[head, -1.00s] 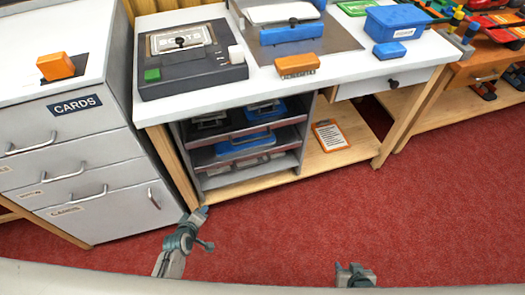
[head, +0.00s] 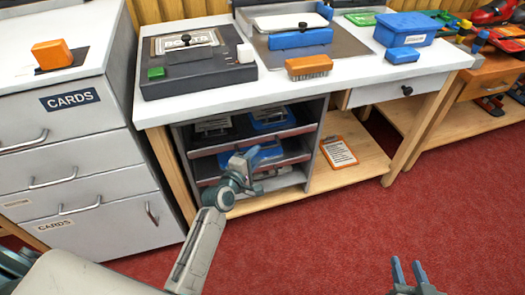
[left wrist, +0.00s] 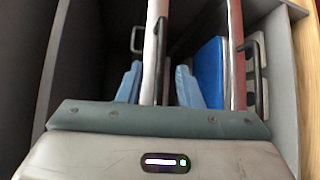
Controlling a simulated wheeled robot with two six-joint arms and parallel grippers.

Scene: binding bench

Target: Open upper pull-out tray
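The upper pull-out tray (head: 212,149) is in the grey cabinet under the bench and holds flat blue and white items. The lower tray (head: 296,158), with a blue item on it, is below. My left gripper (head: 243,164) is in front of the cabinet and hides part of the trays. In the left wrist view it is open (left wrist: 159,88), its fingers on either side of a pale tray front (left wrist: 152,45) and a dark handle; I cannot tell whether they touch. Another tray front (left wrist: 237,50) is to the right. My right gripper (head: 408,273) is open and empty over the floor.
A grey card drawer cabinet (head: 70,145) stands left of the bench. The bench top (head: 205,105) carries a dark press, an orange brush (head: 309,67) and a blue box (head: 405,28). An orange clipboard (head: 338,151) lies on the wooden shelf. The red floor ahead is free.

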